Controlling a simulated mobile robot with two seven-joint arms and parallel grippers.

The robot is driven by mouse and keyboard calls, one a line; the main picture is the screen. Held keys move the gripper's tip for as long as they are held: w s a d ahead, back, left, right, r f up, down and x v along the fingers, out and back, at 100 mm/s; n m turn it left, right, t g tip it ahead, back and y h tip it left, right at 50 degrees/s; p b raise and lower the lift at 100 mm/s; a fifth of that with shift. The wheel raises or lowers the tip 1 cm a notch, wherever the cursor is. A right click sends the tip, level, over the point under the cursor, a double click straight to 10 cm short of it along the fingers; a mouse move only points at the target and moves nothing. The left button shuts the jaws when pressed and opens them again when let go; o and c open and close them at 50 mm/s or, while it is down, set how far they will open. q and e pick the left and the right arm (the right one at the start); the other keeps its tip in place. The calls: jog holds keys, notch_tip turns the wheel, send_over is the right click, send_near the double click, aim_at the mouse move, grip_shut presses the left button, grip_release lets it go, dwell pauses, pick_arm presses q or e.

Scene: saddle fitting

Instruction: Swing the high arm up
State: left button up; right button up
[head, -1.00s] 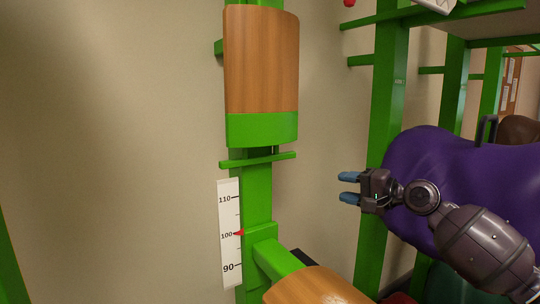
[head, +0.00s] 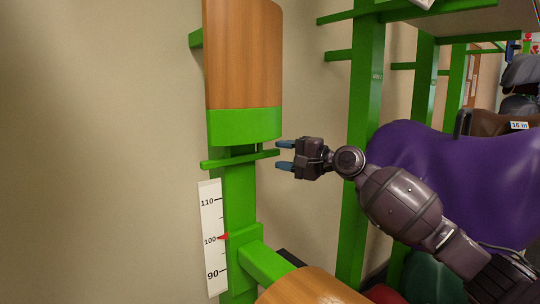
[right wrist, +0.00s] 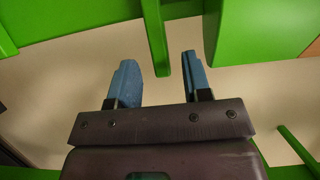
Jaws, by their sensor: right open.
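On the green post (head: 240,205) is a tall upright wood-faced piece with a green lower band (head: 243,128); I take it for the high arm. A thin green bar (head: 228,161) crosses the post just below it, sticking out to the right. My right gripper (head: 279,154) is open, pointing left, with its blue fingertips at the bar's right end. In the right wrist view a narrow green bar (right wrist: 155,35) reaches in between the spread fingers (right wrist: 159,60); I cannot tell whether they touch it. My left gripper is not in view.
A lower wood-topped arm (head: 310,288) juts out below on a green bracket. A purple saddle-shaped form (head: 470,180) and green rack posts (head: 365,110) stand to the right. Plain wall lies left.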

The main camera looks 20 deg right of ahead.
aim_at(274, 153)
jog(key=shift+x, duration=2)
grip_shut()
